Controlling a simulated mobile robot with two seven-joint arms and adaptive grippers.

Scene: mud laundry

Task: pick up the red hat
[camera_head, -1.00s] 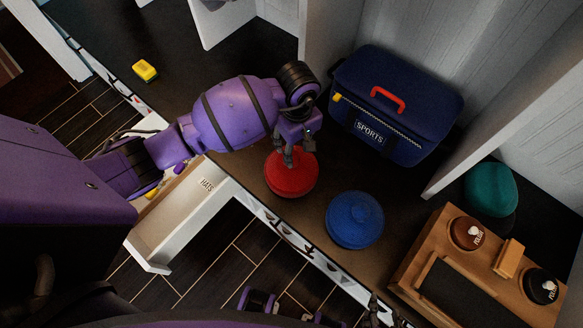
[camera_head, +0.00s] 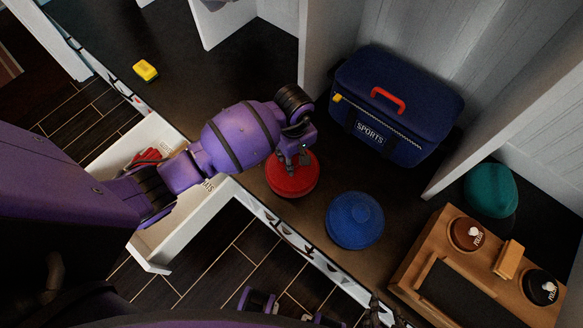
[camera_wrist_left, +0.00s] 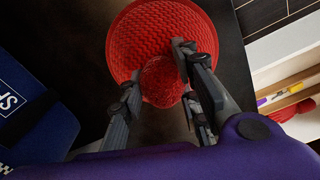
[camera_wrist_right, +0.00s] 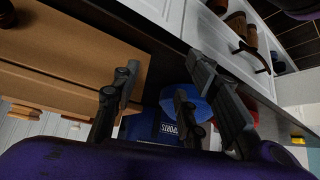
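The red hat (camera_head: 292,180) lies on the dark bench top, left of the blue hat (camera_head: 354,220). My left gripper (camera_head: 290,162) is right over the red hat, and my wrist hides part of it. In the left wrist view, the round, textured red hat (camera_wrist_left: 150,30) lies under and between the spread fingers of my left gripper (camera_wrist_left: 158,62). Whether the fingers touch it I cannot tell. My right gripper (camera_wrist_right: 158,72) is open and empty in the right wrist view. The red hat shows small behind the blue one there.
A blue sports bag (camera_head: 395,105) stands behind the hats. A wooden tray with shoe-care tins (camera_head: 410,262) and a teal hat (camera_head: 490,190) are at right. A yellow object (camera_head: 145,70) lies far left. An open white drawer (camera_head: 190,232) sticks out below my left arm.

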